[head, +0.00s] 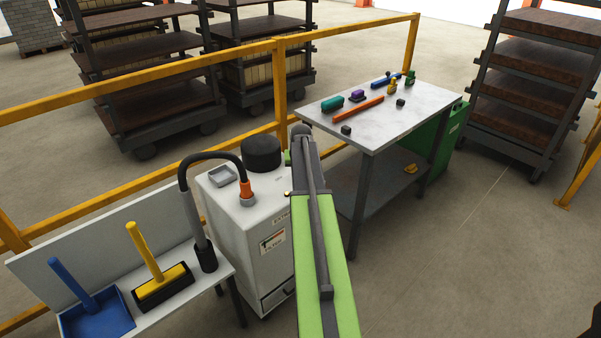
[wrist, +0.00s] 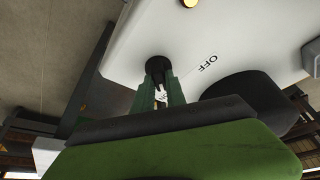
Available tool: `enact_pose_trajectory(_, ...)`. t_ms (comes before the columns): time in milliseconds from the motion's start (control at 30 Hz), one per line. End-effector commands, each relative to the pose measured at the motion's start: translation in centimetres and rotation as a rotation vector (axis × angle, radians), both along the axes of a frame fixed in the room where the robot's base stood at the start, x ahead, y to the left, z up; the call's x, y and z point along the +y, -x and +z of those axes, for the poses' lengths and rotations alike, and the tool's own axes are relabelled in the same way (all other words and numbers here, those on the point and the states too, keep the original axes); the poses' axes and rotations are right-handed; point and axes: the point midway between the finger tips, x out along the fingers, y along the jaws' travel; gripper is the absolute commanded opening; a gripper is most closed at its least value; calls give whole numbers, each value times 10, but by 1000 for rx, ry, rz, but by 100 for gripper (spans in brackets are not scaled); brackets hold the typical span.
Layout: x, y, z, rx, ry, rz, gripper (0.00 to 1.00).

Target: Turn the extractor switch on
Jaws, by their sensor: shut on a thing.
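The extractor (head: 225,215) is a white cabinet left of my arm in the head view, with a black round cap on top. Its white face (wrist: 245,35) fills the top of the wrist view and bears an OFF label, seen upside down. The switch (wrist: 157,66) is a dark round piece on that face, beside the label. My gripper (wrist: 160,92) has its green fingers shut on the switch. The fingers hide part of the switch, so its exact setting is hard to tell. In the head view my own arm hides the switch and most of the gripper.
A hose (head: 187,180) rises from the left bench and joins the extractor top. A blue dustpan (head: 98,318) and a yellow-handled brush (head: 148,255) lie on that bench. A worktable (head: 440,98) with small tools stands right. A yellow rail (head: 130,82) runs behind.

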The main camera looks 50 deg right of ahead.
Motion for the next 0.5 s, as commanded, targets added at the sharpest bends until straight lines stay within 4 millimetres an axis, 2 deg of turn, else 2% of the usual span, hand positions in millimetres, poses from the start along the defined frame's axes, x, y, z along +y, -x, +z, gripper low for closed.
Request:
enact_pose_trajectory(200, 0, 0, 0, 1, -1, -89, 0)
enact_pose_trajectory(500, 0, 0, 0, 1, 0, -132, 0)
